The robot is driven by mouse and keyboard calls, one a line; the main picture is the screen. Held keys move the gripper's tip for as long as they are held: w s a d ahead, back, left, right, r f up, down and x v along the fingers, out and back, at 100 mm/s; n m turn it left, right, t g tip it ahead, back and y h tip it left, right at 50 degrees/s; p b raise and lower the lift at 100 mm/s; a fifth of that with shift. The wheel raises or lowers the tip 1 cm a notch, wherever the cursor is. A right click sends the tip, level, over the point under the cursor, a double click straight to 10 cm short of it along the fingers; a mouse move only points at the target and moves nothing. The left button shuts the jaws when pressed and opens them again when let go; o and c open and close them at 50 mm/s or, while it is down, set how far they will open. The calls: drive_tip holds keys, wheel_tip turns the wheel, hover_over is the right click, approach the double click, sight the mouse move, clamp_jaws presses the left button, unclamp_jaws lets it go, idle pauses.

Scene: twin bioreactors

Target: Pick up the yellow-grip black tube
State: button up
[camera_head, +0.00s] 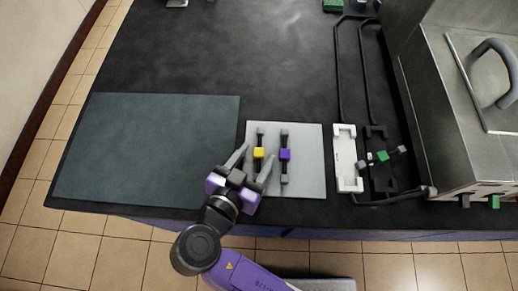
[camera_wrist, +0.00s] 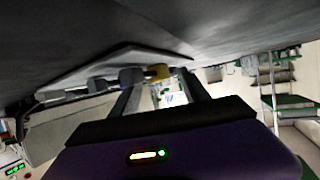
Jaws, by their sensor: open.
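The yellow-grip black tube (camera_head: 259,153) lies on a light grey mat (camera_head: 313,188) near the counter's front edge in the head view. Its yellow grip (camera_wrist: 159,72) also shows in the wrist view, beyond the fingers. My gripper (camera_head: 254,164) is open and empty, with its fingers apart just in front of and around the lower part of the tube. The tube's lower end is partly hidden by my gripper. I cannot tell whether a finger touches it. A similar tube with a purple grip (camera_head: 285,155) lies parallel, just right of it.
A dark green-grey mat (camera_head: 145,148) lies left and is empty. To the right are a white holder (camera_head: 346,160), a green-grip tube (camera_head: 382,156) on a black rack, and a steel machine (camera_head: 470,90). The counter behind the light mat (camera_head: 230,55) is clear.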

drive_tip(key=shift+w+d+f, duration=0.15)
drive_tip(key=shift+w, duration=0.2)
clamp_jaws()
